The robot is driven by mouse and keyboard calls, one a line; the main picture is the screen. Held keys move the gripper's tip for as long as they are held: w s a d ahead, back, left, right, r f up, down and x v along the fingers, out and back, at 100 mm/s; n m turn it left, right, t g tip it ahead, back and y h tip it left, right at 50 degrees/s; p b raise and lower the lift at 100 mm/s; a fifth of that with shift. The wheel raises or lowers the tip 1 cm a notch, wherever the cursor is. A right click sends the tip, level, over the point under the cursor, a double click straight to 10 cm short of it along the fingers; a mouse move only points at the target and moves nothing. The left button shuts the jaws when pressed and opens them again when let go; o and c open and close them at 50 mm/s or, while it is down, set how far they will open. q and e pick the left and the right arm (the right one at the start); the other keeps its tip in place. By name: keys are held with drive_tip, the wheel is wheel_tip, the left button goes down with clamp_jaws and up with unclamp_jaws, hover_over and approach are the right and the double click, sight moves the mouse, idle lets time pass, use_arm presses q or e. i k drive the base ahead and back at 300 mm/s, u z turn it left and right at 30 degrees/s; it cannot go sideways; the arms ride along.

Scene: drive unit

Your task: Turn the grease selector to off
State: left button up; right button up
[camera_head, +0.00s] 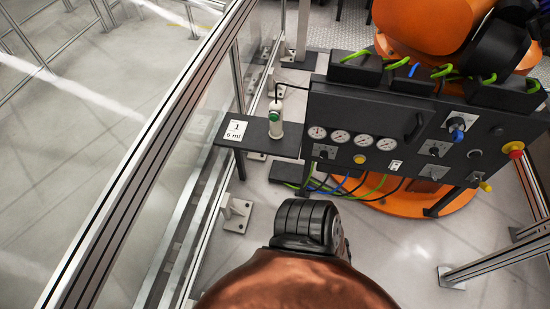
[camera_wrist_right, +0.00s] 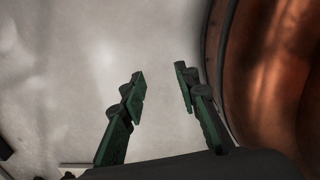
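A dark control panel (camera_head: 390,118) stands at the right of the head view. It carries several knobs: one at its lower left (camera_head: 324,151), a black one on a light plate (camera_head: 434,149), a blue one (camera_head: 457,132) and a yellow one (camera_head: 485,186). Their labels are too small to read, so I cannot tell which is the grease selector or where it points. My right gripper (camera_wrist_right: 160,88) shows in the right wrist view, its two green-black fingers apart with nothing between them. It is over pale floor, with no panel in that view. My left gripper is not in view.
A side shelf (camera_head: 262,140) left of the panel holds a white-green bottle (camera_head: 275,118) and a card (camera_head: 236,130). Gauges (camera_head: 340,137) and a red-yellow button (camera_head: 513,149) are on the panel. Cables hang below. A metal-framed barrier (camera_head: 150,150) runs along the left.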

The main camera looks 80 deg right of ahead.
sight(323, 154)
drive_tip(key=u, duration=0.3)
drive_tip(key=k, duration=0.9)
drive_tip(key=z, duration=1.15)
